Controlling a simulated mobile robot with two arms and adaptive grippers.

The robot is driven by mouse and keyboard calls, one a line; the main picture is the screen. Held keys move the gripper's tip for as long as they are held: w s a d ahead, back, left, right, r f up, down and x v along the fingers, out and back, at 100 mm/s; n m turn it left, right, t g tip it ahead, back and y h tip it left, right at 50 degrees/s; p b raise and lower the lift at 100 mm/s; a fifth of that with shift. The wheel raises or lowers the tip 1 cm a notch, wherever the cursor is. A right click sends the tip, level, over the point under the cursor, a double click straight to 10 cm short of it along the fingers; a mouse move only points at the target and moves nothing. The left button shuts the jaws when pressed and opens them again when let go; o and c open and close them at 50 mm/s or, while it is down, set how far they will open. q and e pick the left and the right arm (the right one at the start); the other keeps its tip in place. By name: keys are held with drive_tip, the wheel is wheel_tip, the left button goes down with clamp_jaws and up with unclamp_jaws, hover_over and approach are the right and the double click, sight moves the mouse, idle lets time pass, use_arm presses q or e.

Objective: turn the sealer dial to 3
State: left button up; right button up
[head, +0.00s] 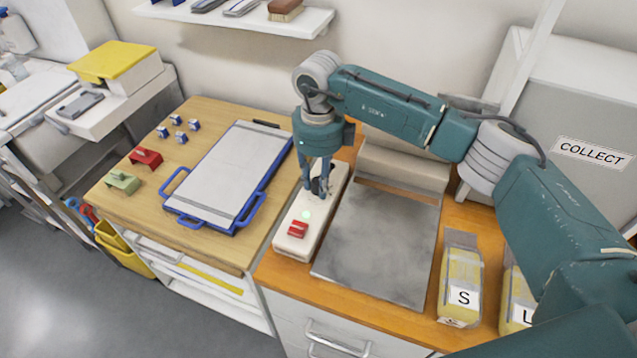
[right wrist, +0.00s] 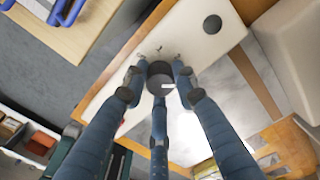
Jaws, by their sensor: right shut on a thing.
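The sealer (head: 290,245) is a long white unit on the orange-brown counter, with a red switch (head: 297,229) and a lit green lamp (head: 306,214). Its dark round dial (right wrist: 160,73) shows in the right wrist view, with a white pointer line on its top. Small marks lie beside the dial on the white face but are too small to read, so I cannot tell the setting. My right gripper (head: 318,188) points down at the dial, its three fingers (right wrist: 158,82) shut around it. My left gripper is in neither view.
A grey metal plate (head: 380,245) lies right of the sealer. Yellow packs marked S (head: 461,280) and L (head: 515,300) stand further right. A blue-framed board (head: 228,175) lies on the wooden table at left, beside red (head: 146,158) and green (head: 122,182) blocks.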

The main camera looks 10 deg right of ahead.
sight(318, 180)
drive_tip(key=shift+w+r, duration=0.1)
drive_tip(key=shift+r, duration=0.05)
drive_tip(key=o, duration=1.1)
drive_tip(key=shift+o, duration=0.4)
wheel_tip(318, 180, up, 12)
